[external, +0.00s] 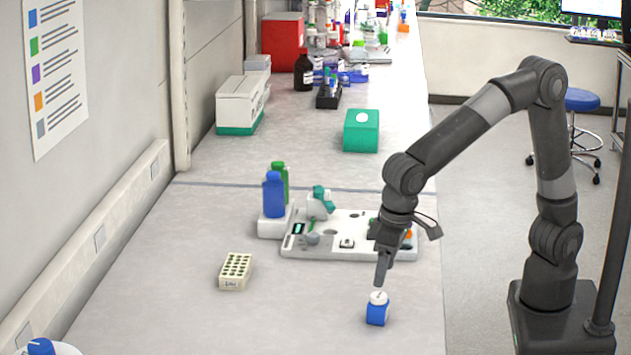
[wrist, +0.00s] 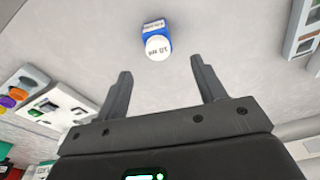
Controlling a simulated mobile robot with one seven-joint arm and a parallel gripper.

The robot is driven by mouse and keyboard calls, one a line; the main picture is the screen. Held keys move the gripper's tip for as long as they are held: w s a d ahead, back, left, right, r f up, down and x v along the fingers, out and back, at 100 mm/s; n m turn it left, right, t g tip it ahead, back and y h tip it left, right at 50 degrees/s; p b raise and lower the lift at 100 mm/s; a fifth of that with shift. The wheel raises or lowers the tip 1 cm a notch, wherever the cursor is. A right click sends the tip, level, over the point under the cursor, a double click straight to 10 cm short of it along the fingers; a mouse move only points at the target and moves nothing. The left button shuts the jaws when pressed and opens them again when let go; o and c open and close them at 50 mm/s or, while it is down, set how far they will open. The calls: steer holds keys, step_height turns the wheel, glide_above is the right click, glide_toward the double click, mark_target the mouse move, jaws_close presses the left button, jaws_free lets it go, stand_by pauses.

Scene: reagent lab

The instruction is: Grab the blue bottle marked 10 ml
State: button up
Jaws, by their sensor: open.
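A small blue bottle with a white cap (external: 377,312) stands upright on the bench in the external view, near its right edge. In the wrist view the same bottle (wrist: 157,42) shows its white cap, with dark lettering that reads like 10 ml. My gripper (external: 381,283) points down just above the bottle in the external view. In the wrist view my gripper (wrist: 160,75) is open, its two fingers apart and nothing between them. The bottle lies beyond the fingertips, roughly in line with the gap.
A white instrument tray (external: 290,250) sits behind the bottle, with a tall blue bottle (external: 274,195) and a green bottle (external: 283,178) at its left. A cream tube rack (external: 236,271) stands to the left. The bench (external: 300,315) between rack and small bottle is clear.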

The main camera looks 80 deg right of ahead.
mark_target(381, 295)
steer(key=f, duration=0.7)
steer(key=w+f, duration=0.1)
steer(key=f, duration=0.2)
steer(key=shift+d+f, duration=0.15)
steer(key=shift+d, duration=0.1)
steer(key=c, duration=1.1)
